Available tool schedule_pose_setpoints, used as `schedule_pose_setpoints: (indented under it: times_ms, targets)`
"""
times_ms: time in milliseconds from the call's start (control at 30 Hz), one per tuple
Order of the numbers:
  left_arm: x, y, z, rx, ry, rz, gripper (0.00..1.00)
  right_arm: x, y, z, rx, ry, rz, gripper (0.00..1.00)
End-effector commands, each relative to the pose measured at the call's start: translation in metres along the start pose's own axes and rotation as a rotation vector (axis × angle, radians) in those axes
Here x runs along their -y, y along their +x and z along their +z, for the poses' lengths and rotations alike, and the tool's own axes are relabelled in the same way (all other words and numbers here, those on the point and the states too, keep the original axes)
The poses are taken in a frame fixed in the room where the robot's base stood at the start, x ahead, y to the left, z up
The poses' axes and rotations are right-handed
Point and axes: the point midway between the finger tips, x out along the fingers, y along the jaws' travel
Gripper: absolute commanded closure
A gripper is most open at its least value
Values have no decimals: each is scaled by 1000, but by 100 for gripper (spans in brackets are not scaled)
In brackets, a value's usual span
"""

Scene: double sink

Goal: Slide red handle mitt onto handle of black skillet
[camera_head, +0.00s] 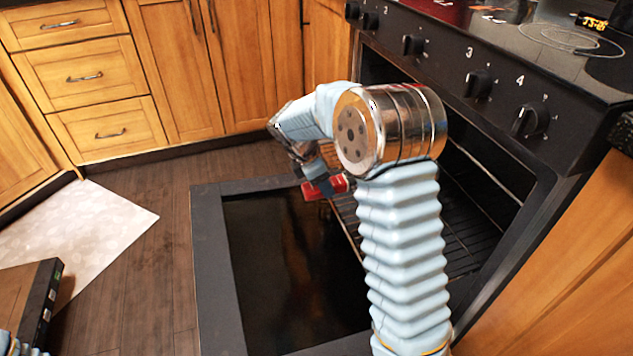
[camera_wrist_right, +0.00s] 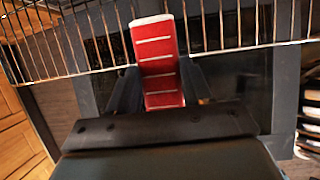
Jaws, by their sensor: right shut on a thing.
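The red handle mitt (camera_head: 337,187) is in my right gripper (camera_head: 322,183), above the lowered oven door and beside the oven rack. In the right wrist view the mitt (camera_wrist_right: 160,58) shows as a red strip with pale cross stripes and a whitish far end. It sits between the two dark fingers of the right gripper (camera_wrist_right: 161,84), which are shut on it. The mitt's far end shows against the rack's wires. The black skillet and its handle do not show clearly in either view. My left gripper is not in view.
The oven door (camera_head: 207,260) is lowered, with a wire rack (camera_head: 462,215) inside the oven. The rack also shows in the wrist view (camera_wrist_right: 245,47). A stove front with knobs (camera_head: 478,83) stands above. Wooden cabinets (camera_head: 100,75) line the back. A pale mat (camera_head: 85,225) lies on the floor.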

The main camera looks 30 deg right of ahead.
Motion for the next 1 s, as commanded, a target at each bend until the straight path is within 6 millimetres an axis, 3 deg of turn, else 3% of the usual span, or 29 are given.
schedule_pose_setpoints:
  times_ms: [600, 1000]
  targets:
    - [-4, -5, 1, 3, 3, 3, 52, 0, 13, 33, 1, 1, 0, 93]
    - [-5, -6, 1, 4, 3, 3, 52, 1, 17, 41, 1, 0, 0, 93]
